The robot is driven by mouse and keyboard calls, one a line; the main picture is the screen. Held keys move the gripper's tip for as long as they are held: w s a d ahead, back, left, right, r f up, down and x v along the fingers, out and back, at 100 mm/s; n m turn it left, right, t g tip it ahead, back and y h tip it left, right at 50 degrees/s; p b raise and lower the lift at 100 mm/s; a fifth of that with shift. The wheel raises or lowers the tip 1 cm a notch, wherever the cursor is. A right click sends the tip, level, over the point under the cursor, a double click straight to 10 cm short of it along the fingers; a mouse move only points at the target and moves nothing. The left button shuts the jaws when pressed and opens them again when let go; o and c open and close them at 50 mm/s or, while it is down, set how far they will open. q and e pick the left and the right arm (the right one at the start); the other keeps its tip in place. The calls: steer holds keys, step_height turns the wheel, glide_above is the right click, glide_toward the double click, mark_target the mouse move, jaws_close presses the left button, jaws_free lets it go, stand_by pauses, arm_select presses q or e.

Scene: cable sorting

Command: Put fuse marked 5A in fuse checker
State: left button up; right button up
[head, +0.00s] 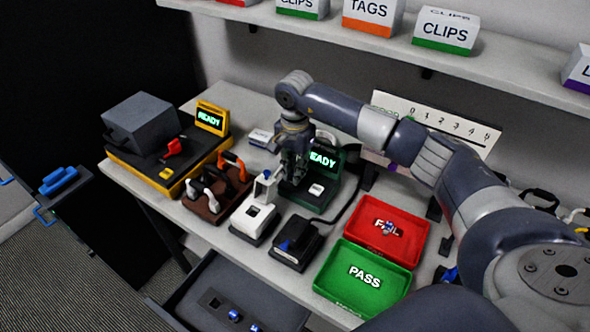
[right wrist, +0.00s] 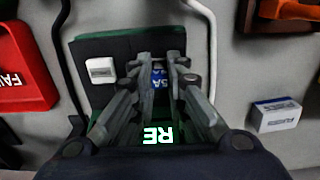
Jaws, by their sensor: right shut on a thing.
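The green-based checker (head: 326,184) with a lit READY display (head: 323,159) stands near the back of the table. It also shows in the right wrist view (right wrist: 108,120), with a white button (right wrist: 101,70) on it. My right gripper (head: 294,172) is above this checker, fingers pointing down. In the right wrist view, my right gripper (right wrist: 158,82) is shut on a blue fuse marked 5A (right wrist: 159,78). The fuse's lower end is hidden, so I cannot tell whether it touches the checker. My left gripper is not in view.
A red FAIL tray (head: 418,236) holding a small item and a green PASS tray (head: 328,277) lie to the right. A yellow READY station (head: 213,118), brown cable rack (head: 205,205) and white device (head: 254,222) stand left. An open drawer (head: 222,280) is below.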

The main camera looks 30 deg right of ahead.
steer(key=shift+f, duration=0.1)
stand_by(0.3)
steer(key=o, duration=0.8)
steer(key=shift+o, duration=0.6)
steer(key=o, duration=0.4)
steer(key=shift+o, duration=0.2)
steer(key=shift+r+p, duration=2)
steer(key=shift+r, duration=2.05)
